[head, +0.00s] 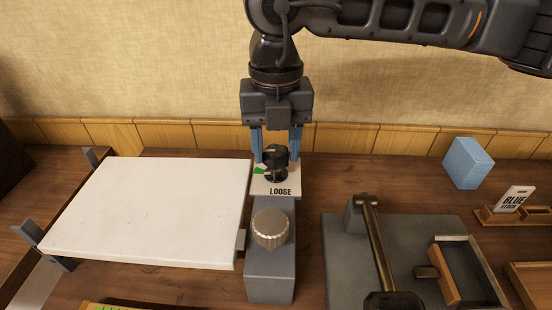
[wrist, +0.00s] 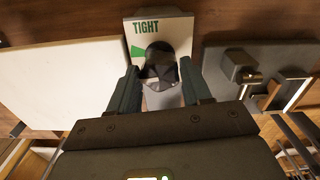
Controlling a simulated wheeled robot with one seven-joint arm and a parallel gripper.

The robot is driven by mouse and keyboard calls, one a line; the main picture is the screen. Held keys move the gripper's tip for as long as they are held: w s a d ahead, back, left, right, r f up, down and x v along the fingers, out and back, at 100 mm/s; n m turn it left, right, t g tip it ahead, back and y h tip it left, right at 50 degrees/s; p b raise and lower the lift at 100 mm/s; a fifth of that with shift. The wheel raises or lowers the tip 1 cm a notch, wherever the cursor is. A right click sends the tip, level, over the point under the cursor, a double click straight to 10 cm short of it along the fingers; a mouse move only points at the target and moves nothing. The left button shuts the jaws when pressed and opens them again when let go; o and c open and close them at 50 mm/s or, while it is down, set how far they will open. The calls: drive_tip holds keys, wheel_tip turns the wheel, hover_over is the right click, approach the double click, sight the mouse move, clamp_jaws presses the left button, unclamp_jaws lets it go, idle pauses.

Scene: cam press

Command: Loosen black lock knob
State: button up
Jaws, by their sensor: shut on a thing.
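The black lock knob (head: 275,160) stands on a pale plate (head: 262,188) marked "LOOSE" on its near edge in the head view. In the wrist view the knob (wrist: 158,66) sits below the word "TIGHT" on the plate (wrist: 174,30), with a green mark beside it. My gripper (head: 276,158) points straight down over the plate, and its blue fingers are shut on the knob, one on each side. The wrist view shows the fingers (wrist: 160,82) on both sides of the knob. The exact finger contact is partly hidden.
A white board (head: 150,210) lies to the left. A grey press base with a lever (head: 375,240) stands to the right. A blue block (head: 467,164) and a "BLUE STOCK" card (head: 515,199) are farther right.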

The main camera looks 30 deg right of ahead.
sight(276, 151)
drive_tip(key=n+b, duration=0.1)
drive_tip(key=b, duration=0.1)
drive_tip(key=n+b, duration=0.3)
drive_tip(key=b, duration=0.1)
drive_tip(key=shift+f+n, duration=0.3)
drive_tip(key=n+b, duration=0.3)
drive_tip(key=shift+n+b, duration=0.3)
drive_tip(key=shift+b, duration=0.05)
drive_tip(key=n+b, duration=0.2)
drive_tip(key=n, duration=0.1)
drive_tip(key=shift+r+n+b, duration=0.15)
drive_tip(key=shift+n+b, duration=0.15)
drive_tip(key=shift+r+n+b, duration=0.15)
drive_tip(key=shift+n+b, duration=0.65)
drive_tip(key=shift+n, duration=0.9)
drive_tip(key=o, duration=1.1)
drive_tip(key=shift+c, duration=0.2)
drive_tip(key=shift+r+p, duration=0.35)
drive_tip(key=shift+r, duration=3.6)
